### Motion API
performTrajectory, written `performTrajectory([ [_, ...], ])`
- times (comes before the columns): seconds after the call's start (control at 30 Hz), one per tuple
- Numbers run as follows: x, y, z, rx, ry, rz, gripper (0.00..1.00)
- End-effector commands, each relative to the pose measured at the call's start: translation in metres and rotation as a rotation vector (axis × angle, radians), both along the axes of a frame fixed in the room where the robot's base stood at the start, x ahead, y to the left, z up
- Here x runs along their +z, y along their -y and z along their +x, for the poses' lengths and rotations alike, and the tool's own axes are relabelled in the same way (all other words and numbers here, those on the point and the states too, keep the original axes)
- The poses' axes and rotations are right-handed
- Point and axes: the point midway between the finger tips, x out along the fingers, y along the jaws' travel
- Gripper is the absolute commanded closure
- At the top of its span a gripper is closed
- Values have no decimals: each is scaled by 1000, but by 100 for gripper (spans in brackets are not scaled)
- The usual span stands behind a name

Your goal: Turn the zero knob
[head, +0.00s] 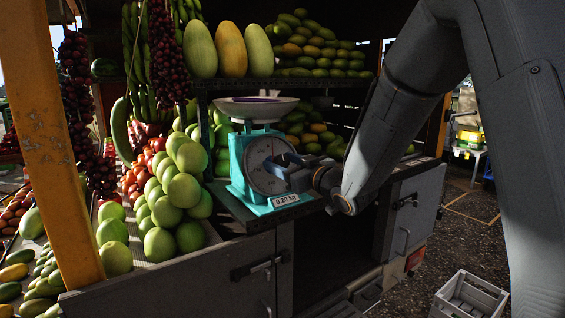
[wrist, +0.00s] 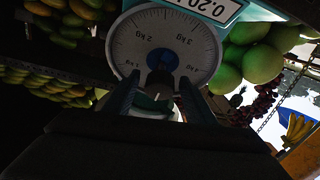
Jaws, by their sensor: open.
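A teal scale (head: 240,175) with a round white dial stands on the stall's counter, with a white pan on top. The dial (wrist: 140,45) appears upside down in the wrist view. A small rounded part with a pale mark, apparently the zero knob (wrist: 157,98), shows below the dial in the wrist view. My gripper (head: 287,165) is in front of the dial in the head view and hides part of it. In the wrist view my gripper (wrist: 158,82) is open, with one finger on each side of the knob. I cannot tell whether either finger touches it.
A "0.20 kg" label (head: 286,199) is at the scale's foot. Green round fruit (head: 182,190) is piled close left of the scale. A shelf (head: 290,82) with melons and mangoes is behind and above. A crate (head: 468,297) stands on the ground at right.

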Motion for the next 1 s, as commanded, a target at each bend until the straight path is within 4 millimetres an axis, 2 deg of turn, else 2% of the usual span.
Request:
performTrajectory([
  [0.1, 0, 0, 0, 0, 0, 0, 51],
  [0.33, 0, 1, 0, -1, 0, 0, 90],
  [0.67, -1, 1, 0, 16, 23, -33, 90],
  [1.0, -1, 3, 2, 111, 140, -204, 90],
])
